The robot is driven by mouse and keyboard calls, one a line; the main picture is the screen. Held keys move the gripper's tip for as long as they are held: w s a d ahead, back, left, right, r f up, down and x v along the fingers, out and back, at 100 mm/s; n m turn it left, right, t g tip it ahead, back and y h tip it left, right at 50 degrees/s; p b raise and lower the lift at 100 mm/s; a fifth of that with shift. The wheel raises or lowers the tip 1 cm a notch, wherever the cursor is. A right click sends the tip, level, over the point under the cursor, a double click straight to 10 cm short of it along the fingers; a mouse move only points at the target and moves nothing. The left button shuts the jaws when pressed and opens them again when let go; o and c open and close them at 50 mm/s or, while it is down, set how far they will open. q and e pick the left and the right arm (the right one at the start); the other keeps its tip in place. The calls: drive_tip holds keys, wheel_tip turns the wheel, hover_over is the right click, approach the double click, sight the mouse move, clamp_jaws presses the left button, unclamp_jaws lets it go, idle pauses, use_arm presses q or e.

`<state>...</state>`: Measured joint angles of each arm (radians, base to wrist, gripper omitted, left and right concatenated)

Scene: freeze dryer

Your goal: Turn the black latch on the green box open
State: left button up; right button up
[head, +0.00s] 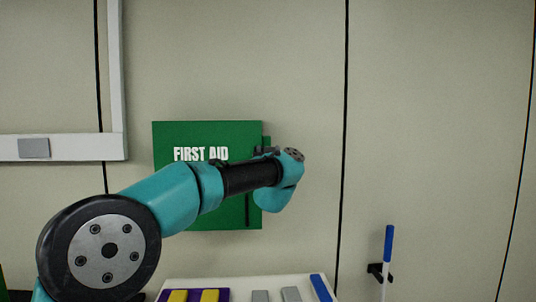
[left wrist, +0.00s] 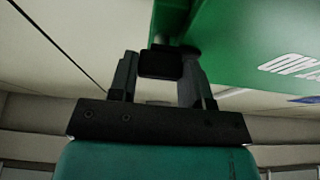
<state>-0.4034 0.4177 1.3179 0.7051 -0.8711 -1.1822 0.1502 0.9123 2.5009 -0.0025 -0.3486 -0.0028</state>
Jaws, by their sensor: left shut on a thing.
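The green box (head: 175,140), marked FIRST AID, is fixed to the wall in the head view. My left arm crosses in front of it and hides much of its middle and right side. In the left wrist view the green box (left wrist: 240,50) fills the upper right. My left gripper (left wrist: 160,75) is at the box's edge, its two fingers shut on the black latch (left wrist: 160,64). The latch shows as a small dark block between the fingertips. In the head view the latch and fingertips are mostly hidden by my wrist. My right gripper is in neither view.
A white tray (head: 240,284) with purple, yellow, grey and blue pieces is below the box. A blue and white stick (head: 388,245) hangs in a black wall holder at right. A grey-white frame (head: 75,148) is on the wall at left.

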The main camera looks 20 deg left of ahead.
use_arm(q)
drive_tip(key=shift+n, duration=0.5)
drive_tip(key=shift+w+d+r+n+g+y, duration=0.1)
drive_tip(key=shift+n+g+y, duration=0.95)
drive_tip(key=shift+n, duration=2.55)
drive_tip(key=shift+s+d+r+n+g+y, duration=0.15)
drive_tip(key=shift+n+g+y, duration=0.35)
drive_tip(key=shift+n+g, duration=2.1)
drive_tip(key=shift+w+d+r+n+g+y, duration=0.2)
drive_tip(key=shift+n+y, duration=0.55)
drive_tip(key=shift+n, duration=3.85)
drive_tip(key=shift+a+f, duration=0.1)
drive_tip(key=shift+a, duration=0.05)
drive_tip(key=o, duration=0.9)
